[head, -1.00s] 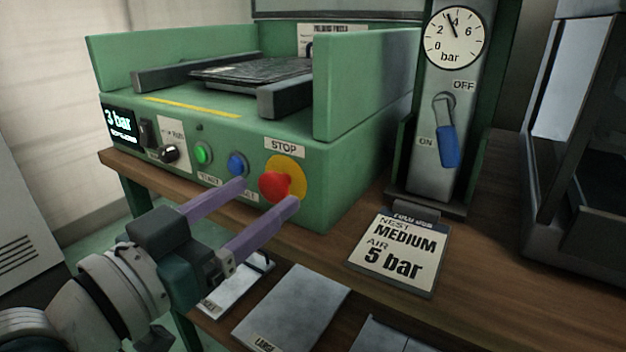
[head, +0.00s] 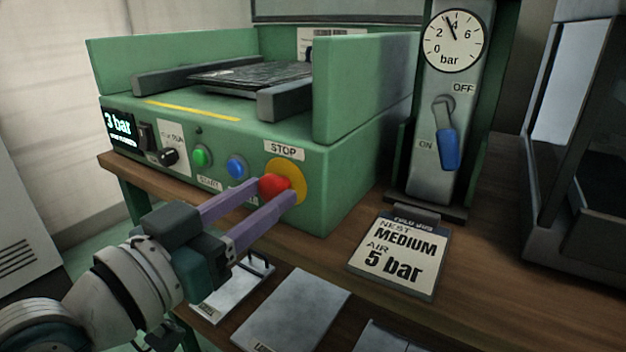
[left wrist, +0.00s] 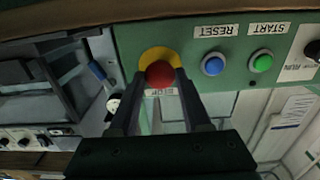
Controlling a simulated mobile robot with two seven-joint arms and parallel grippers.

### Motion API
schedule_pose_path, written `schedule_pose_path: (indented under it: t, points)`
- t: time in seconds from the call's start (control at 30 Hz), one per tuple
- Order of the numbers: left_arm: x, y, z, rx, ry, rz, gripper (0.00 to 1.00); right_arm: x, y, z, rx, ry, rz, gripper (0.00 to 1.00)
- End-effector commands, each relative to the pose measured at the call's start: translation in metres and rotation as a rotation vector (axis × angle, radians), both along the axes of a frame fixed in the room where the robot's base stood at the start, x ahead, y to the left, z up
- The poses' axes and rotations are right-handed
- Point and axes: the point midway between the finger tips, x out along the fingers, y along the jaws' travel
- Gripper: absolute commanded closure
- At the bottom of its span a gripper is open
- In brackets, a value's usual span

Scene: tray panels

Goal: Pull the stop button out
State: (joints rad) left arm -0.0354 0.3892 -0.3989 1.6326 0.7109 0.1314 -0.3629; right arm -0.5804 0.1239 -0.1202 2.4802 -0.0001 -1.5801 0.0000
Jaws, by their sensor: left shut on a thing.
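The red stop button (head: 273,185) sits on a yellow disc (head: 300,180) on the front of the green press, under a STOP label (head: 284,151). My left gripper (head: 278,190) has its two purple fingers on either side of the red button, shut on it. In the left wrist view the red button (left wrist: 159,74) lies between the tips of the dark fingers, with the yellow disc (left wrist: 158,54) behind it. My right gripper is in neither view.
A green button (head: 202,155) and a blue button (head: 236,166) sit left of the stop button. A card reading MEDIUM, 5 bar (head: 398,254) stands on the wooden bench at the right. A blue lever (head: 448,149) hangs on the gauge column. Grey plates (head: 290,308) lie below.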

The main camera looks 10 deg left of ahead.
Motion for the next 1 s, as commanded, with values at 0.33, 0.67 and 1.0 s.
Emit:
schedule_pose_path:
  t: [0.33,0.67,1.0]
  points:
    - [-0.007,0.003,0.002,0.003,0.002,0.0,1.0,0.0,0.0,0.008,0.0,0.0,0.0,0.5]
    - [-0.013,0.005,0.0,-0.001,-0.002,0.0,0.5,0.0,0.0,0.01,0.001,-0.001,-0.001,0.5]
    - [-0.013,0.005,0.0,0.0,0.0,0.0,0.22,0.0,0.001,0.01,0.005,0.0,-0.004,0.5]
